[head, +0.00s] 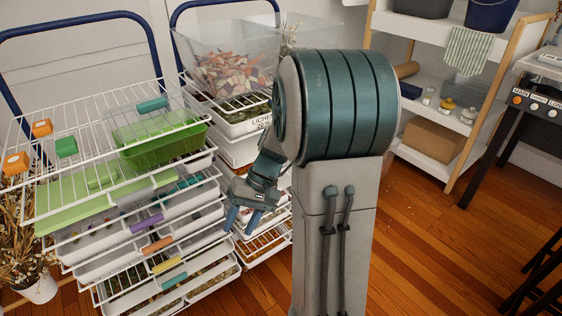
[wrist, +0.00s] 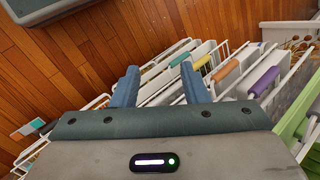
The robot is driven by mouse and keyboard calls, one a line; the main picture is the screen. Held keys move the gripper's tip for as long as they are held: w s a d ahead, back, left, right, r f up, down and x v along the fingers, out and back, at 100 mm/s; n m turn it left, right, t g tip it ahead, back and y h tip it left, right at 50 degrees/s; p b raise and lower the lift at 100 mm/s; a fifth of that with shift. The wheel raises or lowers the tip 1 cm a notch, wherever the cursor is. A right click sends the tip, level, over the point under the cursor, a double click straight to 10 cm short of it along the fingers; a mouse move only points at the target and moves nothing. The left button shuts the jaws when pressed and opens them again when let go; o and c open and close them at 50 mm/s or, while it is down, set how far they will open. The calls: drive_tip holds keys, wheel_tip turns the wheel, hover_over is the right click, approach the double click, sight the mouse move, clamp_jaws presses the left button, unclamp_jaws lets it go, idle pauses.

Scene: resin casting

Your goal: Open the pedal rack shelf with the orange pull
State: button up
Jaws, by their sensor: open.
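The orange pull (head: 157,245) is on the front of a shelf low in the left white wire rack, between a purple pull (head: 146,223) above and a yellow pull (head: 167,264) below. In the wrist view the orange pull (wrist: 226,70) lies right of my fingers, with the yellow pull (wrist: 201,62) and purple pull (wrist: 265,80) on either side. Its shelf appears pushed in, level with its neighbours. My gripper (head: 240,221) is open and empty, right of the pull and apart from it. It also shows in the wrist view (wrist: 159,71).
A green tray (head: 165,145) and orange blocks (head: 42,128) sit at the rack's top. A second rack with white bins (head: 243,122) stands close behind my gripper. A dried plant in a white pot (head: 38,289) is at far left. Wooden floor (head: 425,245) is clear at right.

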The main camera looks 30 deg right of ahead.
drive_tip(key=w+d+f+m+t+y+b, duration=0.1)
drive_tip(key=w+d+f+m+t+y, duration=0.2)
drive_tip(key=d, duration=0.4)
drive_tip(key=w+d+f+m+t+y, duration=0.1)
drive_tip(key=w+d+f+t+y, duration=0.2)
drive_tip(key=w+d, duration=0.3)
drive_tip(key=s+d+f+m+t+h+b, duration=0.1)
drive_tip(key=s+d+f+m+t+h, duration=0.15)
drive_tip(key=d+t, duration=0.6)
drive_tip(key=s+d+f+m+t+h, duration=0.1)
drive_tip(key=d+f+m+t, duration=0.2)
drive_tip(key=d, duration=1.1)
drive_tip(key=r+b+x, duration=0.1)
drive_tip(key=b+x, duration=0.2)
drive_tip(key=x, duration=1)
drive_tip(key=shift+w+n+t, duration=0.2)
drive_tip(key=shift+n+t, duration=0.15)
drive_tip(key=shift+t, duration=0.1)
drive_tip(key=shift+r, duration=0.15)
clamp_jaws()
